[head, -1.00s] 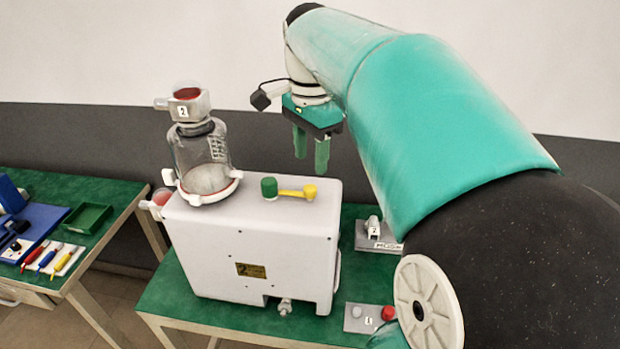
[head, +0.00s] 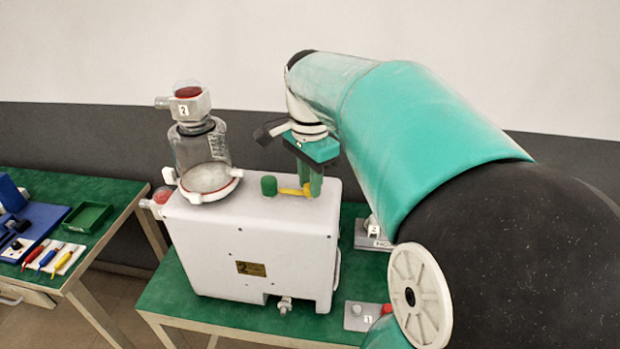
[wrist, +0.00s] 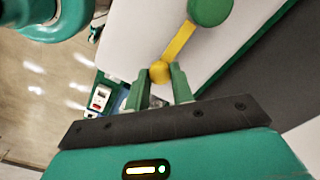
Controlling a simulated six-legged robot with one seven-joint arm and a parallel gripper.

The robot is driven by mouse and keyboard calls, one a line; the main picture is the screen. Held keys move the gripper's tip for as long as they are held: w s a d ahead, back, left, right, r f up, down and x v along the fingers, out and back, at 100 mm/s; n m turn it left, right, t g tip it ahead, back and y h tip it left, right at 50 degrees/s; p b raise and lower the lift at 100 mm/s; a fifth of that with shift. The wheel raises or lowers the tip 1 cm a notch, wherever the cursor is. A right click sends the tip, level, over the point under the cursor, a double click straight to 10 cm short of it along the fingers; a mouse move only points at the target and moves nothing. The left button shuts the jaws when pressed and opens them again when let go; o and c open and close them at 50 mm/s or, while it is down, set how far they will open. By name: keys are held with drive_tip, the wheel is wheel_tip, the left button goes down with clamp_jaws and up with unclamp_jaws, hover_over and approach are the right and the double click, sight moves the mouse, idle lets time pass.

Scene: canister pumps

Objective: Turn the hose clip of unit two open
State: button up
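Unit two is a white pump box (head: 215,240) with a yellow label marked 2, standing on a green table. On its top is the clip, a yellow lever (head: 290,191) running from a round green knob (head: 269,185) to a yellow ball end. The lever also shows in the wrist view (wrist: 178,42), pointing down toward my fingers. My gripper (head: 310,188) points down at the lever's free end. In the wrist view its two green fingertips (wrist: 160,80) stand either side of the yellow ball (wrist: 160,71). I cannot tell whether they press on it.
A glass canister (head: 203,160) with a lid marked 2 stands on the box's left. A second table (head: 105,190) with tools is at left.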

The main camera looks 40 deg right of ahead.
drive_tip(key=shift+n, duration=0.4)
drive_tip(key=n, duration=0.3)
drive_tip(key=shift+r+n, duration=0.1)
drive_tip(key=shift+n, duration=0.3)
drive_tip(key=n, duration=0.4)
drive_tip(key=shift+n, duration=0.3)
drive_tip(key=n, duration=0.8)
drive_tip(key=shift+r+n, duration=0.1)
drive_tip(key=shift+n, duration=0.2)
drive_tip(key=o, duration=1)
